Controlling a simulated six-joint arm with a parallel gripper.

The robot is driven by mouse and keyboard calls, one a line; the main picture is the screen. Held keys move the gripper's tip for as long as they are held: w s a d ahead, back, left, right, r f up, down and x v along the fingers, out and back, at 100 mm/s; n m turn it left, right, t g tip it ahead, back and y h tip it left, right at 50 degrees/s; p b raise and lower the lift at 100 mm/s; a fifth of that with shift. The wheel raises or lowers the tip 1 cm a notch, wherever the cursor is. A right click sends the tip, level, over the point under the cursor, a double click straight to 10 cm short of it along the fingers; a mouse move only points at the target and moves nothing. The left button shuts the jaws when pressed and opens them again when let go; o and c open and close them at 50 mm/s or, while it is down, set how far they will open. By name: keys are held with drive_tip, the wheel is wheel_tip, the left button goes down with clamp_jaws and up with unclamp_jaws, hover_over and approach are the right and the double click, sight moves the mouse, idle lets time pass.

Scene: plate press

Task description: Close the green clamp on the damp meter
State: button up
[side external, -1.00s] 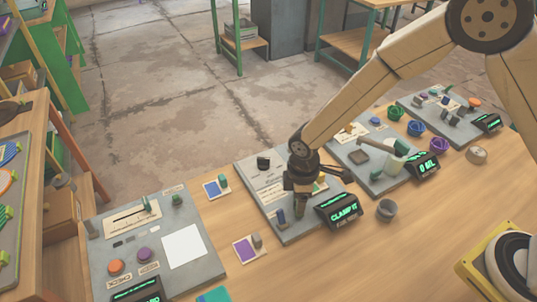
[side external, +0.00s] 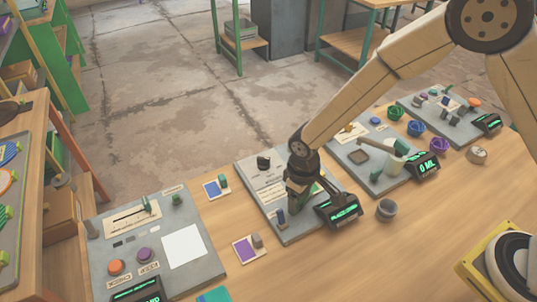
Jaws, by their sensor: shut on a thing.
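The damp meter is taken to be the middle grey board (side external: 272,182) with a dark display box (side external: 338,210) at its front right; its green text is too small to read surely. My gripper (side external: 299,203) points down over this board, just left of the display. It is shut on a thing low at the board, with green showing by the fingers. This looks like the green clamp, mostly hidden by my gripper. A black knob (side external: 263,162) sits at the board's back.
Another grey board (side external: 210,265) stands at left, with orange and purple buttons. A board with a green-ended lever (side external: 398,148) stands at right. A grey cup (side external: 386,209) and small cards with blocks (side external: 248,249) lie nearby. The wooden table front is mostly clear.

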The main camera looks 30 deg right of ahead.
idle(0.4)
drive_tip(key=o, duration=1.2)
drive_tip(key=shift+r, duration=0.2)
drive_tip(key=shift+r, duration=3.75)
drive_tip(key=s+d+r+m+t, duration=0.1)
drive_tip(key=s+d+r+m, duration=0.1)
drive_tip(key=s+d, duration=0.3)
drive_tip(key=s+d+r+m+t, duration=0.1)
drive_tip(key=s+d, duration=0.4)
drive_tip(key=d, duration=0.8)
drive_tip(key=shift+s+d+r+m+t, duration=0.2)
drive_tip(key=shift+d+r+m+t, duration=0.1)
drive_tip(key=shift+r+m, duration=0.5)
